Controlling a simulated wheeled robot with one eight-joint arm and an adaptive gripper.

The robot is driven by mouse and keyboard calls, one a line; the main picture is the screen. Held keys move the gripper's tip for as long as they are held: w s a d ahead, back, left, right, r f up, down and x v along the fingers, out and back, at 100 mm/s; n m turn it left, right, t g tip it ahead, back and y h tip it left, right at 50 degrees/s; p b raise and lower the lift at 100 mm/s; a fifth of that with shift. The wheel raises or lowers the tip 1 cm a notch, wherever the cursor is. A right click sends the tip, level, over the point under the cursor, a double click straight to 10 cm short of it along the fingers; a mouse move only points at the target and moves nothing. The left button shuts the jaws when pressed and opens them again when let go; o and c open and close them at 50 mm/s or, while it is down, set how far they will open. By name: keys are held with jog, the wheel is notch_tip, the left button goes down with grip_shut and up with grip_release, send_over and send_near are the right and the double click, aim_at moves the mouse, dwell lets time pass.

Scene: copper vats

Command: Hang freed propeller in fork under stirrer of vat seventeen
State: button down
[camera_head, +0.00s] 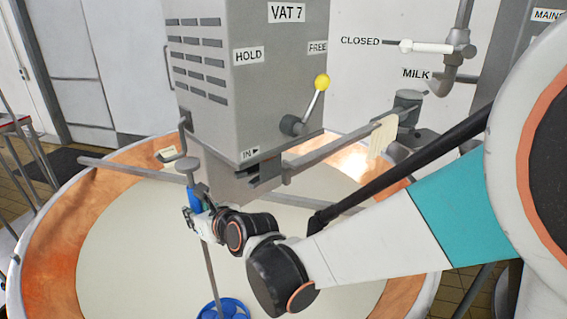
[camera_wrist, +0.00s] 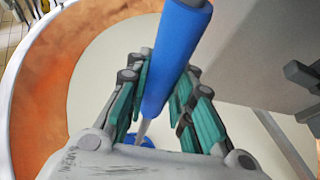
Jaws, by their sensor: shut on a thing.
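The propeller (camera_head: 224,309) is blue, at the lower end of a thin grey shaft (camera_head: 211,275) with a blue grip (camera_head: 194,199) near its top. My gripper (camera_head: 197,214) is shut on the blue grip, and the shaft hangs slightly tilted over the vat. In the wrist view the blue grip (camera_wrist: 176,50) stands between the teal fingers, and part of the propeller (camera_wrist: 147,140) shows below. The grey stirrer housing (camera_head: 250,80) is labelled VAT 7. Its underside bracket (camera_head: 240,188) is just right of the grip; the fork's opening is not clear.
The copper vat (camera_head: 60,250) holds pale liquid (camera_head: 130,250). A grey bar (camera_head: 120,168) crosses it. A yellow-knobbed lever (camera_head: 321,82) sits on the housing beside FREE. A cloth (camera_head: 382,137) hangs on the right arm of the stirrer. A hook-like handle (camera_head: 183,135) projects at the housing's left.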

jog(key=shift+s+a+r, duration=0.15)
jog(key=shift+s+r, duration=0.15)
jog(key=s+r+p, duration=0.3)
jog(key=r+p, duration=0.5)
jog(key=r, duration=0.2)
jog(key=shift+s+a, duration=0.2)
jog(key=shift+a, duration=0.25)
dwell(0.3)
jog(key=s+d+r+p, duration=0.1)
jog(key=s+r+p, duration=0.1)
jog(key=r+p, duration=0.6)
jog(key=s+d+r+p, duration=0.1)
jog(key=d+r+p, duration=0.1)
jog(key=r+p, duration=0.7)
notch_tip(320, 180, up, 4)
jog(key=shift+s, duration=0.35)
dwell(1.2)
jog(key=shift+d, duration=0.15)
